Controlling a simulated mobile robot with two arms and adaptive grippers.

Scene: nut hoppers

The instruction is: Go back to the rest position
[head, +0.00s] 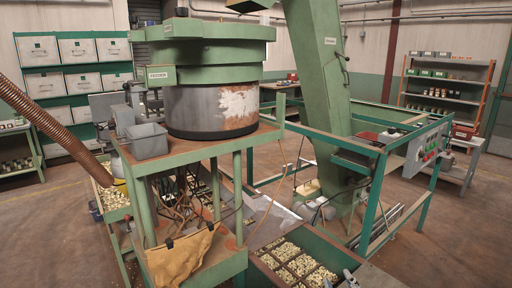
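The tip of my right gripper (339,280) shows at the bottom edge, right of centre. Its two grey fingertips look apart with nothing visible between them, and the rest is cut off by the frame. It is at the near right side of a green bin (318,243) with compartments full of small pale nuts. I cannot tell whether it touches the bin. My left gripper is not in view.
A green feeder (213,100) stands on a green frame at centre left, with a grey box (147,141) on it. A sloping green conveyor (318,75) and control panel (427,146) are to the right. The floor at far right is clear.

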